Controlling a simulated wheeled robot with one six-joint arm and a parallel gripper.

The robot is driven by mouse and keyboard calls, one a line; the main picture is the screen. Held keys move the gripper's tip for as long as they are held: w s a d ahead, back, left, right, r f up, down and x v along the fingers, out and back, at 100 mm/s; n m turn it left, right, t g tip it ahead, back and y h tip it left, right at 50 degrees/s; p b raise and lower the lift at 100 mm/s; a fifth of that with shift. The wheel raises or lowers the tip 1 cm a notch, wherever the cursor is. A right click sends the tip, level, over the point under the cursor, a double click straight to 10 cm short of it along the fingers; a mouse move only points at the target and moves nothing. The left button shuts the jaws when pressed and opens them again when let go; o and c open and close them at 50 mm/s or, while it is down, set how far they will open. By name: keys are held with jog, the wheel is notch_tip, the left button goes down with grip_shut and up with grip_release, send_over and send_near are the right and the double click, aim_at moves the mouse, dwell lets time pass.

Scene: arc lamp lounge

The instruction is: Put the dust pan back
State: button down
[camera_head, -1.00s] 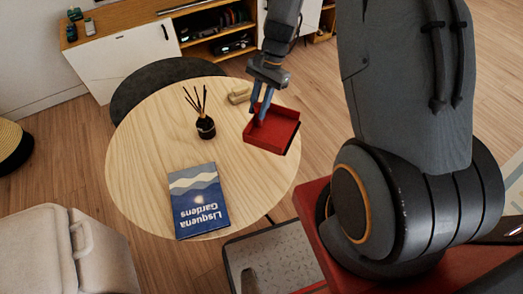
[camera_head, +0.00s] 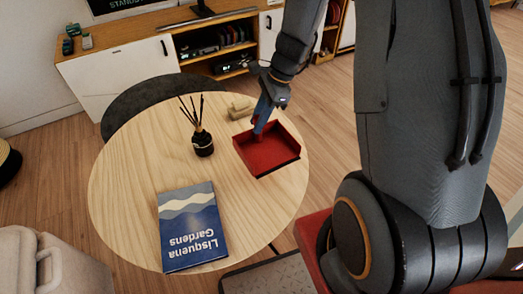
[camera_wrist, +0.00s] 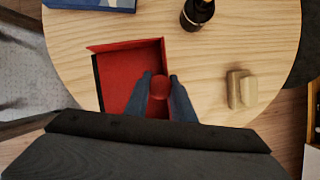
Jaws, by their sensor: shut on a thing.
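The red dust pan (camera_head: 268,150), a shallow open tray, is over the right part of the round wooden table (camera_head: 130,150). It also shows in the wrist view (camera_wrist: 124,72), with its red rounded handle (camera_wrist: 159,86) between the fingers. My gripper (camera_head: 261,124) comes down from above and is shut on that handle; it also shows in the wrist view (camera_wrist: 160,92). The fingers partly hide the handle and the pan's near part. I cannot tell whether the pan's underside touches the tabletop.
On the table are a blue book (camera_head: 192,228), a dark reed diffuser (camera_head: 203,143) and a small beige object (camera_head: 241,107). A dark round seat (camera_head: 125,100) is behind the table, before a wood and white cabinet (camera_head: 120,82). The table's left side is clear.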

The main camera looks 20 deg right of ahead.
aim_at(258, 137)
notch_tip(258, 137, down, 8)
jog(key=shift+r+b, duration=0.25)
jog(key=shift+b, duration=0.5)
jog(key=shift+r, duration=0.1)
jog(key=c, duration=1.5)
grip_release()
